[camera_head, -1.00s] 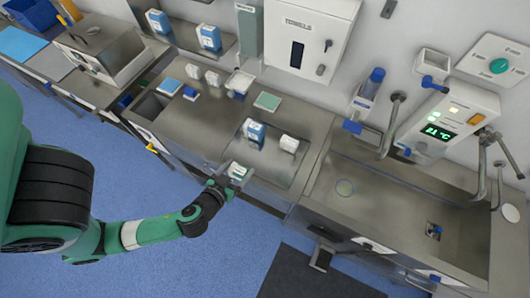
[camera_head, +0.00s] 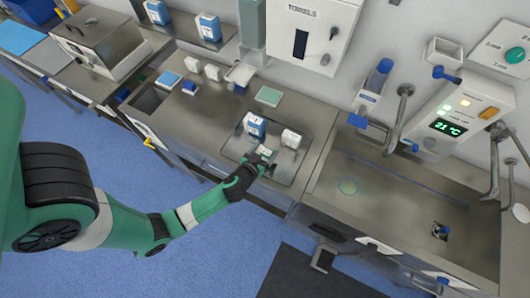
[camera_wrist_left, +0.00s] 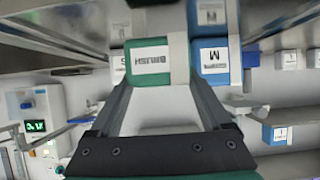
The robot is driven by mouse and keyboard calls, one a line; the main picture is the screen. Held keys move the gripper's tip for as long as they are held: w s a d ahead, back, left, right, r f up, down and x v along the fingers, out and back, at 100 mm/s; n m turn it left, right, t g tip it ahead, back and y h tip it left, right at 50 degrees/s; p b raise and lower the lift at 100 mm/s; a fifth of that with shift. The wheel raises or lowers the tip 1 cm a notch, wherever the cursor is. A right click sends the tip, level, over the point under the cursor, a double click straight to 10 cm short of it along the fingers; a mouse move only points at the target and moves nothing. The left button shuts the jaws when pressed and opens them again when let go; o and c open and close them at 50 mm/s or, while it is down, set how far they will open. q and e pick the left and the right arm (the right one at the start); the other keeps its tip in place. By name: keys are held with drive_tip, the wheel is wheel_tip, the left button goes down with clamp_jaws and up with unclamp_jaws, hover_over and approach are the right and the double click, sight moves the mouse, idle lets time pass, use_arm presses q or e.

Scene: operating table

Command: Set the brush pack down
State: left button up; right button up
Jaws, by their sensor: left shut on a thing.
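In the head view the left gripper (camera_head: 261,160) holds the pack (camera_head: 266,152) over the shallow steel tray (camera_head: 286,172) in the counter. Whether the pack touches the tray surface cannot be told. My right gripper is not in view.
A blue-and-white box (camera_head: 255,126), marked M in the left wrist view (camera_wrist_left: 214,60), stands just behind the held pack. A white box (camera_head: 291,139) stands to its right. A green flat pad (camera_head: 269,96) lies further back. The sink (camera_head: 385,200) is at right.

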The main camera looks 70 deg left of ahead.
use_arm(q)
wheel_tip(320, 180, down, 2)
drive_tip(key=shift+s+f, duration=0.1)
drive_tip(key=shift+f+b, duration=0.2)
drive_tip(key=shift+b, duration=0.2)
drive_tip(key=o, duration=1.2)
drive_tip(key=shift+r, duration=0.1)
drive_tip(key=shift+c, duration=0.2)
drive_tip(key=shift+r+p, duration=0.25)
drive_tip(key=shift+p, duration=0.15)
drive_tip(key=v, duration=1.2)
drive_tip(key=shift+p, duration=0.4)
